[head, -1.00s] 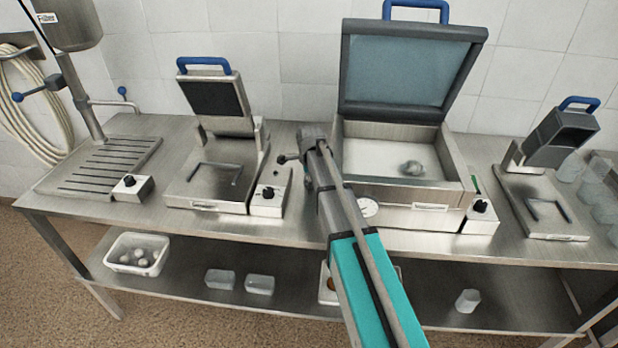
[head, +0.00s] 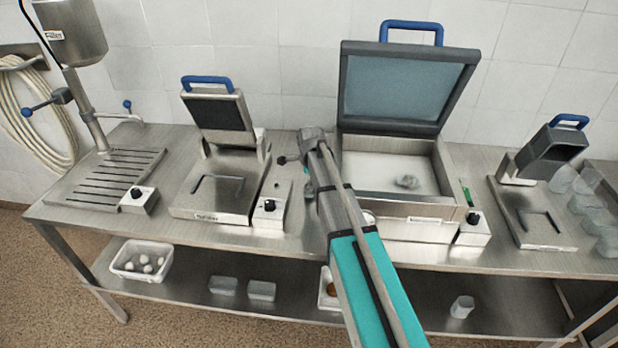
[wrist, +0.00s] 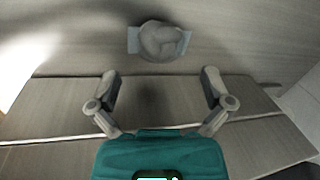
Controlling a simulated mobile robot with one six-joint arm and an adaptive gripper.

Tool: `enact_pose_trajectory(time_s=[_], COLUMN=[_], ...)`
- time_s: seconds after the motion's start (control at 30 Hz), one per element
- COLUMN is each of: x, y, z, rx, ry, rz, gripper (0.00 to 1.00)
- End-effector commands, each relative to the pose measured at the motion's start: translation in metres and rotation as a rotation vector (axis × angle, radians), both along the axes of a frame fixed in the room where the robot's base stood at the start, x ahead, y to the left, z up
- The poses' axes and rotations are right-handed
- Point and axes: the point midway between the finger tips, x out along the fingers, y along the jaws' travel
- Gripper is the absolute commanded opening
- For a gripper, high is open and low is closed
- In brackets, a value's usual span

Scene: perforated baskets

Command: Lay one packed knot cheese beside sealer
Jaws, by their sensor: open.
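A packed knot cheese (wrist: 160,40), a pale round lump in a clear bluish wrap, lies on a steel surface in the wrist view. My gripper (wrist: 160,88) is open and empty; its fingers are apart from the pack, which is beyond the fingertips. In the head view my arm hides most of the gripper. A small greyish thing (head: 308,188) shows left of the arm; I cannot tell whether it is this pack.
A smaller machine (head: 218,190) with a blue-handled raised lid stands left of my arm, a similar one (head: 535,215) at the right. A slotted tray (head: 110,175) is far left. The lower shelf holds a white tub (head: 122,262) of knots and clear containers (head: 262,290).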

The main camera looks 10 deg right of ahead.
Motion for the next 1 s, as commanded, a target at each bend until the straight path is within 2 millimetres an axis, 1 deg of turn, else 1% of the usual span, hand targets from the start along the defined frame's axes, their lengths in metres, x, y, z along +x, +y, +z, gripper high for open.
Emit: enact_pose_trajectory(time_s=[0.03,0.5,0.7,1.0], x=[-0.001,-0.009,-0.011,-0.012], y=[0.000,0.001,0.001,0.002], z=[0.009,0.047,0.056,0.059], rx=[0.000,0.000,0.000,0.000], ry=[0.000,0.000,0.000,0.000], rz=[0.000,0.000,0.000,0.001], gripper=[1.00,1.00,1.00,1.00])
